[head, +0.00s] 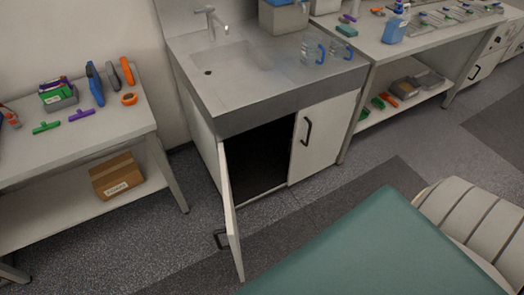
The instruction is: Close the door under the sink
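The sink cabinet (258,118) stands in the middle of the head view, with a grey steel top, a basin and a tap (211,22). Its left door (231,215) is swung wide open toward me, hinged at the left side, and is seen nearly edge-on. A dark handle (221,239) sticks out from the outer face of this door. The right door (323,138) is shut and has a black handle (306,131). The cabinet's inside (258,160) is dark. Neither of my grippers is in view.
A table (75,150) with tools and a lower shelf bearing a cardboard box (117,176) stands at the left. Another bench (400,45) stands at the right. A green-topped surface (385,250) fills the lower right, near the open door. Grey floor (180,235) is free left of the door.

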